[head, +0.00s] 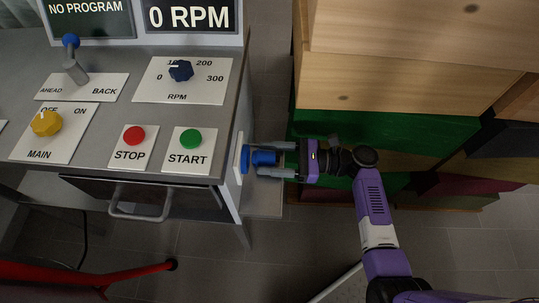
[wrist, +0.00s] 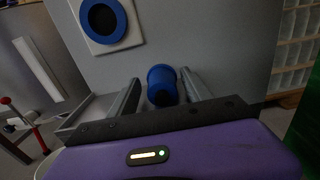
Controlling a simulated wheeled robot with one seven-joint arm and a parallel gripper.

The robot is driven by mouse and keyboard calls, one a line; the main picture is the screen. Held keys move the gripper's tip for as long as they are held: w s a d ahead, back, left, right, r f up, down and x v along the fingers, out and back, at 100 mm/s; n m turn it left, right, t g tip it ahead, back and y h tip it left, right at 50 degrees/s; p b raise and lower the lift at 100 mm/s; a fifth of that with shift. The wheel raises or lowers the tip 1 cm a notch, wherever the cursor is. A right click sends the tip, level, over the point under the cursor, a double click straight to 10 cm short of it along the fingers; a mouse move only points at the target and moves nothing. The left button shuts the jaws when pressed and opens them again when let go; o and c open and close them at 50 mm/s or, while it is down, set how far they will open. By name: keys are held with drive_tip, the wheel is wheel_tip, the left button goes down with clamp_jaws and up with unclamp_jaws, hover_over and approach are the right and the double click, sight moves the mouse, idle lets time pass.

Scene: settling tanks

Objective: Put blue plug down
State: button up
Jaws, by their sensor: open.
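The blue plug (head: 264,158) is between the two grey fingers of my gripper (head: 267,159), beside the right side of the console. In the wrist view the plug (wrist: 162,86) sits between the fingers, closer to the right one, with a gap on its left. My gripper (wrist: 160,78) is open around it. Whether the plug rests on the grey shelf (head: 262,198) below or touches the right finger, I cannot tell. The blue socket ring (head: 245,158) on its white plate is on the console's side; in the wrist view the socket (wrist: 103,22) is up and left, apart from the plug.
The console top (head: 110,105) carries a yellow MAIN knob (head: 46,123), a red STOP button (head: 134,135), a green START button (head: 191,138) and a lever (head: 73,62). Stacked wooden and coloured blocks (head: 410,60) stand close on the right. A red frame (head: 90,275) is at lower left.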

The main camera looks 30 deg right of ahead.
drive_tip(key=r+p+v, duration=0.1)
drive_tip(key=p+v, duration=0.1)
drive_tip(key=v, duration=1)
drive_tip(key=s+a+f+n+g+h, duration=0.1)
drive_tip(key=s+a+f+h, duration=0.2)
drive_tip(key=a+f, duration=0.3)
drive_tip(key=s+a+f+n+g+h, duration=0.1)
drive_tip(key=s+a+f+h, duration=0.2)
drive_tip(key=f, duration=0.4)
drive_tip(key=s+a+f+n+h, duration=0.1)
drive_tip(key=s+f+n+h, duration=0.2)
drive_tip(key=s+n+h, duration=0.3)
drive_tip(key=s+r+n+t+h, duration=0.1)
drive_tip(key=s+r+n+t, duration=0.2)
drive_tip(key=r+n, duration=0.5)
drive_tip(key=s+r+n+t+h, duration=0.1)
drive_tip(key=s+r+n+t, duration=0.2)
drive_tip(key=r, duration=1.8)
drive_tip(key=s+n, duration=0.3)
drive_tip(key=n, duration=0.3)
drive_tip(key=shift+h, duration=0.3)
drive_tip(key=shift+d, duration=0.1)
